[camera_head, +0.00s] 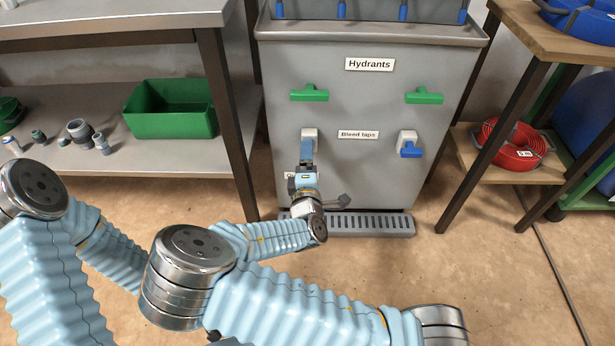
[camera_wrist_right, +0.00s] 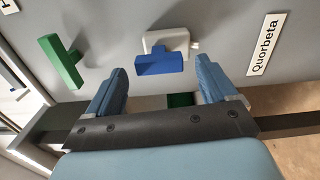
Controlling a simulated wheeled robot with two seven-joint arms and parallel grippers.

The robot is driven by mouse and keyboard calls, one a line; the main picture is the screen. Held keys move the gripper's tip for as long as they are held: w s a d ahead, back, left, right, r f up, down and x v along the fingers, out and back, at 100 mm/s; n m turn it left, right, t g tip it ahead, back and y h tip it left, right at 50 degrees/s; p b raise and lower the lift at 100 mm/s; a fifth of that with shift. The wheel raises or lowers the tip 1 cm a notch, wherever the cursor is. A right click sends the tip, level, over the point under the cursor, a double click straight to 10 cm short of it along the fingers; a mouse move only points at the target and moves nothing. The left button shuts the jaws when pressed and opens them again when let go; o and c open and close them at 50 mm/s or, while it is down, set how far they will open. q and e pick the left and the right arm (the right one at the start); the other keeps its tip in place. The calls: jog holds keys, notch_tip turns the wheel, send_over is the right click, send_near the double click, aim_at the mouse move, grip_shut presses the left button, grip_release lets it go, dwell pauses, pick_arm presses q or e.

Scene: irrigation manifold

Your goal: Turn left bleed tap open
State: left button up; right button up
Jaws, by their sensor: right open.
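The left bleed tap has a white body (camera_head: 309,134) on the grey cabinet front, left of the "Bleed taps" label (camera_head: 358,135). My right gripper (camera_head: 306,145) is in front of it and hides its handle in the head view. In the right wrist view, the tap's blue handle (camera_wrist_right: 160,64) and white body (camera_wrist_right: 167,40) show between and just beyond the fingertips of the open right gripper (camera_wrist_right: 161,70). The fingers look apart from the handle. The right bleed tap has a blue handle (camera_head: 411,150). My left gripper is not visible.
Two green hydrant handles (camera_head: 309,93) (camera_head: 424,96) are above the taps; one also shows in the wrist view (camera_wrist_right: 62,62). A "Quorbeta" label (camera_wrist_right: 266,44) is beside the tap. A drain grate (camera_head: 370,224) lies below. A shelf with a green bin (camera_head: 170,122) stands at left.

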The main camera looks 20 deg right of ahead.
jog(key=v, duration=0.7)
jog(key=shift+s, duration=0.1)
